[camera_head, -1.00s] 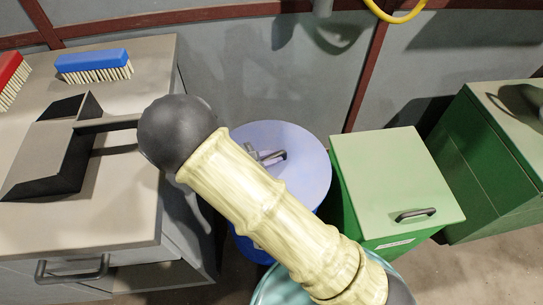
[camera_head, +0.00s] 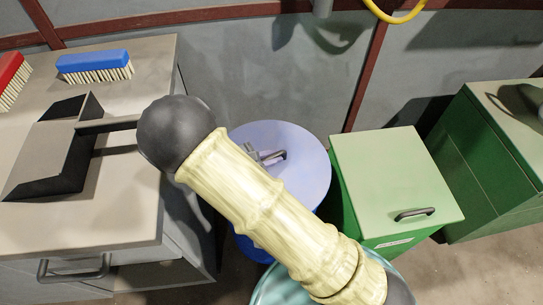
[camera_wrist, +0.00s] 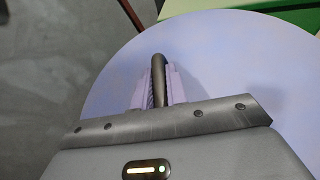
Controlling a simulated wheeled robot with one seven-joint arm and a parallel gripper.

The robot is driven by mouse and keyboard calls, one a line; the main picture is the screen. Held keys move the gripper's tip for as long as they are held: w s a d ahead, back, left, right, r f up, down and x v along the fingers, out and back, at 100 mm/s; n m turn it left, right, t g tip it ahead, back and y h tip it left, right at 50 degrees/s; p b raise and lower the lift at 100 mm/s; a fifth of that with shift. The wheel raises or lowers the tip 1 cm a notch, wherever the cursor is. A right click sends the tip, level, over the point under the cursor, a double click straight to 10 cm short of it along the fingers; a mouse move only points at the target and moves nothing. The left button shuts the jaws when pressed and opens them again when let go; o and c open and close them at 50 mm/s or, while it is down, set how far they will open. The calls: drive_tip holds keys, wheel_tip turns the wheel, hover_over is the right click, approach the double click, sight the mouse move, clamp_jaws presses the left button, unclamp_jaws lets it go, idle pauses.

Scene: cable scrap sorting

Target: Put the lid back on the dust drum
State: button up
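The pale lavender-blue round lid (camera_head: 307,172) lies roughly level over the blue dust drum (camera_head: 252,250) in the head view. My arm hides much of the drum and the lid's near side, so I cannot tell whether the lid touches the rim all round. The lid has a dark bar handle (camera_head: 281,156). My gripper (camera_head: 262,154) is at this handle. In the wrist view the lid (camera_wrist: 225,60) fills much of the picture, and the two fingers of my gripper (camera_wrist: 158,84) press close on both sides of the handle (camera_wrist: 158,62).
A green bin (camera_head: 390,180) with a pale green lid stands just right of the drum. A grey bench (camera_head: 110,215) on the left holds a dustpan (camera_head: 60,150), a blue brush (camera_head: 92,62) and a red brush (camera_head: 12,80). A green cabinet (camera_head: 480,160) stands far right. The wall is close behind.

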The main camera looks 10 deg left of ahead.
sight(272, 156)
drive_tip(key=o, duration=0.5)
wheel_tip(272, 156, up, 10)
drive_tip(key=p, duration=0.3)
drive_tip(key=shift+p, duration=0.35)
